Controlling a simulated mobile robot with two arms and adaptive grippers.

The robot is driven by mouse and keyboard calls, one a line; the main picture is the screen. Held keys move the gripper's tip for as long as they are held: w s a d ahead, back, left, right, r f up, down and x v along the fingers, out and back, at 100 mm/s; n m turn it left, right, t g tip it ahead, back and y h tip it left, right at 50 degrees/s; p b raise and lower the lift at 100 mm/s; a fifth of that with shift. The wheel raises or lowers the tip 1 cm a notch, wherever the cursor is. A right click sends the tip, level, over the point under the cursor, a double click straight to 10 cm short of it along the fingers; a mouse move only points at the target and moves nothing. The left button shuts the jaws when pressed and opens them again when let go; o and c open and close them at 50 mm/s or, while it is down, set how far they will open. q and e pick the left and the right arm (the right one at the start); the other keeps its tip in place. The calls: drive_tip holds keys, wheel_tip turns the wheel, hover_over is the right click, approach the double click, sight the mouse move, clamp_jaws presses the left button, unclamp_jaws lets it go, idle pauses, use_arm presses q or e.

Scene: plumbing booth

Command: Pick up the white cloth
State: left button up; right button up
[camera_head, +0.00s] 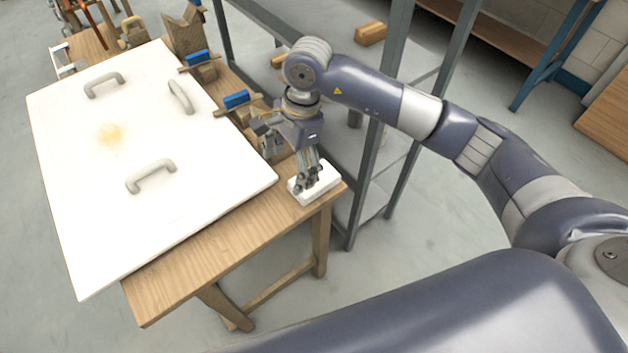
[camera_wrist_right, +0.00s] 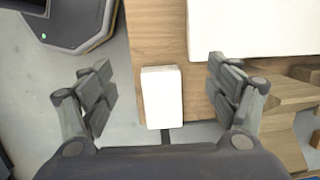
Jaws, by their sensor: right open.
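The white cloth (camera_head: 316,185) is a small folded white block at the near right corner of the wooden table. In the right wrist view the cloth (camera_wrist_right: 161,97) lies between the two open fingers, with a gap on each side. My right gripper (camera_head: 310,175) points down over the cloth in the head view, and its fingers hide part of it. The right gripper (camera_wrist_right: 161,90) is open and empty. I cannot tell the exact height of the fingertips above the cloth. My left gripper is not in view.
A large white panel (camera_head: 140,220) with several grey handles and a yellowish stain covers most of the wooden table (camera_head: 215,255). Wooden clamps with blue parts (camera_head: 237,99) stand along its right edge. A grey metal shelf frame (camera_head: 375,150) stands close behind the gripper.

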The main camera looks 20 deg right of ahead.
drive_tip(key=d+f, duration=0.1)
drive_tip(key=w+d+f+h, duration=0.1)
drive_tip(key=d, duration=0.1)
drive_tip(key=d+f+h, duration=0.1)
drive_tip(key=d+f, duration=0.1)
drive_tip(key=shift+w+d+p, duration=0.1)
drive_tip(key=shift+w+p, duration=0.15)
drive_tip(key=shift+p, duration=0.15)
drive_tip(key=shift+w+d+f+p, duration=0.15)
drive_tip(key=shift+f+p, duration=0.15)
drive_tip(key=shift+f, duration=0.7)
drive_tip(key=shift+w+f+p, duration=0.15)
drive_tip(key=shift+f+p, duration=0.1)
drive_tip(key=shift+f, duration=0.8)
drive_tip(key=shift+w+d+f+p, duration=0.15)
drive_tip(key=shift+f+p, duration=0.15)
drive_tip(key=shift+f, duration=0.7)
drive_tip(key=shift+a, duration=0.1)
drive_tip(key=shift+c, duration=0.6)
drive_tip(key=c, duration=1)
